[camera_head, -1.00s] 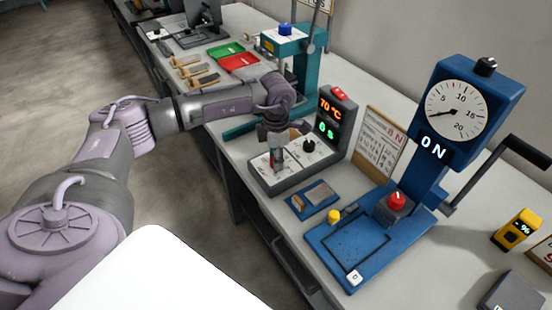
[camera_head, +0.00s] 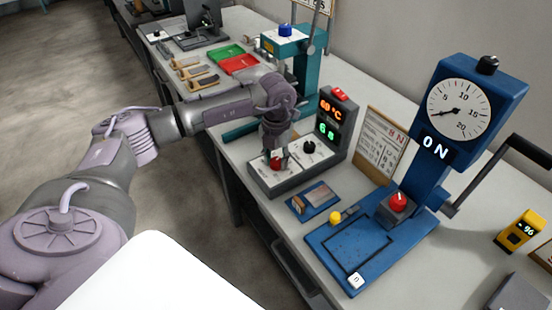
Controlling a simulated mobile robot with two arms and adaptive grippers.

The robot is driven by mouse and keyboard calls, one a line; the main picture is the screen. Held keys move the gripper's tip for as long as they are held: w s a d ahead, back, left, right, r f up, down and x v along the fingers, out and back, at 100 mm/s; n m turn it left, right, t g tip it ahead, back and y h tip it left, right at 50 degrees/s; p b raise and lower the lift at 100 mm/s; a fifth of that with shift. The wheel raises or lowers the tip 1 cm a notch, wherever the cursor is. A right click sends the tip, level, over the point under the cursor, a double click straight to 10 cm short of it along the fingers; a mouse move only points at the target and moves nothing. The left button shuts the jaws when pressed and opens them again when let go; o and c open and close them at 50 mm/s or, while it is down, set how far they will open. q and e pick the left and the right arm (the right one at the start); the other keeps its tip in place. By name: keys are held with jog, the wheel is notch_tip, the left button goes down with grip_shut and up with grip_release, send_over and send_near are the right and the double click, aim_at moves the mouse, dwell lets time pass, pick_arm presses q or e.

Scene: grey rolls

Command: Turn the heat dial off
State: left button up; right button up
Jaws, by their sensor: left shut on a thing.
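The control unit (camera_head: 290,176) is a dark box with a white top panel and an upright display. The display (camera_head: 328,114) reads about 60 °C in orange, with a green 6 s below it. A red dial (camera_head: 276,166) sits on the panel's left side, a black dial (camera_head: 309,147) on its right. My left gripper (camera_head: 276,158) points down from above and is shut on the red dial, hiding its top. The black dial is free, just right of my gripper. My right gripper is out of view.
A blue press (camera_head: 322,251) with a round gauge (camera_head: 459,110) and a red button (camera_head: 398,201) stands at right. A small blue tray (camera_head: 313,199) lies before the control unit. A teal stand (camera_head: 291,50), with red (camera_head: 239,66) and green trays, is behind.

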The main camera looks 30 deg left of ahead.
aim_at(276, 160)
pick_arm(q)
jog(key=n, duration=0.5)
jog(key=shift+r+n, duration=0.1)
jog(key=shift+n, duration=0.3)
jog(key=n+p, duration=0.1)
jog(key=n, duration=0.3)
jog(key=n+p, duration=0.1)
jog(key=n, duration=0.4)
jog(key=shift+n, duration=0.4)
jog(key=n+p, duration=0.2)
jog(key=n, duration=0.2)
jog(key=shift+n, duration=0.3)
jog(key=shift+w, duration=0.1)
jog(key=o, duration=1.2)
jog(key=shift+c, duration=0.2)
notch_tip(276, 160, up, 12)
